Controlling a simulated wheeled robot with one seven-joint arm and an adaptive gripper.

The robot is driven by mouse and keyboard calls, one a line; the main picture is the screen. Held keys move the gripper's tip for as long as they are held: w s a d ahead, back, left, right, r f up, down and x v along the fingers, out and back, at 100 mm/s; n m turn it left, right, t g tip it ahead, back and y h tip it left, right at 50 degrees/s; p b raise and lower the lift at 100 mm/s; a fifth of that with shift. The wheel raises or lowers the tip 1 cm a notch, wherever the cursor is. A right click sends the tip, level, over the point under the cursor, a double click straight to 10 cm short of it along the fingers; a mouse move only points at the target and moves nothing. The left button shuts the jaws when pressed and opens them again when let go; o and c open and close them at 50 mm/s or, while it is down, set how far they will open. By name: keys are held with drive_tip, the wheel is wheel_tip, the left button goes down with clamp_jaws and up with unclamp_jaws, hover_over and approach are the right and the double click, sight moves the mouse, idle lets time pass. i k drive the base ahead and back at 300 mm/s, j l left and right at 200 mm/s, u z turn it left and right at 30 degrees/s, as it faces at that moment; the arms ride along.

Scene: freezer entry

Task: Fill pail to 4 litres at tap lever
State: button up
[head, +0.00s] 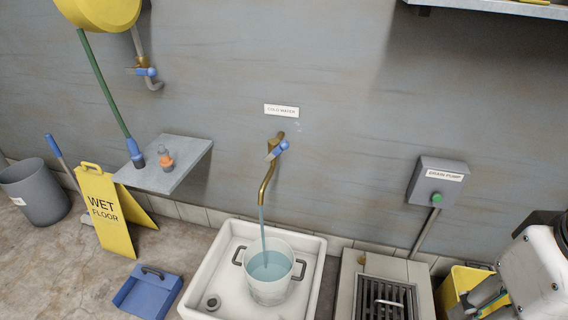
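The translucent pail (270,286) stands upright in the white sink (312,290), with dark handles on its sides. Water stands in it, but I cannot read a litre mark. A thin water stream (263,232) runs from the brass tap (265,185) into the pail. The tap's blue lever (278,150) sits at the top of the spout, below the "COLD WATER" sign (281,110). My gripper (484,297) is at the lower right, well away from tap and pail. Its fingers are partly cut off by the frame edge, and their opening is unclear.
A floor drain grate (385,297) lies right of the sink, below a drain pump box (438,184). A yellow bin (457,280) is beside my gripper. Left are a blue dustpan (148,293), a wet-floor sign (104,212), a wall shelf (165,176) and a grey bin (36,192).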

sight(284, 144)
drive_tip(key=i+j, duration=0.25)
drive_tip(key=j, duration=0.2)
drive_tip(key=i+j, duration=0.25)
drive_tip(key=j, duration=0.15)
drive_tip(key=i+j, duration=0.25)
drive_tip(key=j, duration=0.2)
